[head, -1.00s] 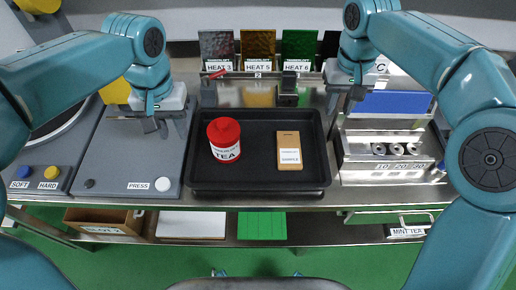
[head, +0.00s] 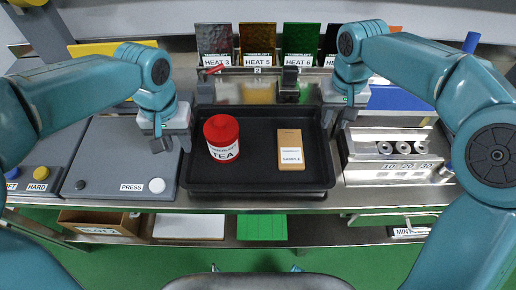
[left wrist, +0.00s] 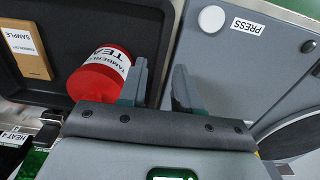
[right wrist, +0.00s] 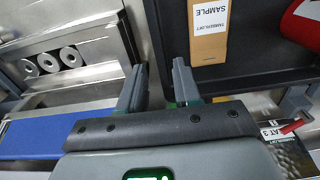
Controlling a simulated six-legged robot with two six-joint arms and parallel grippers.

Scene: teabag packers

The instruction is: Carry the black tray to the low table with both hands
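The black tray (head: 262,185) lies flat on the steel counter, with a red tea canister (head: 221,137) and a tan sample box (head: 290,149) on it. My left gripper (head: 171,143) is open at the tray's left rim. In the left wrist view its two fingers (left wrist: 160,88) stand apart, with the tray's edge (left wrist: 165,40) running toward the gap. My right gripper (head: 337,122) is open at the right rim. In the right wrist view its fingers (right wrist: 160,85) straddle the line of the tray's edge (right wrist: 153,30). Contact with the rim cannot be told. No low table is identifiable.
A grey press panel (head: 125,155) is left of the tray, and a steel block with round wells (head: 395,155) is right. Several coloured heat panels (head: 257,42) stand behind. A shelf below holds a wooden bin (head: 100,222) and a green board (head: 262,226).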

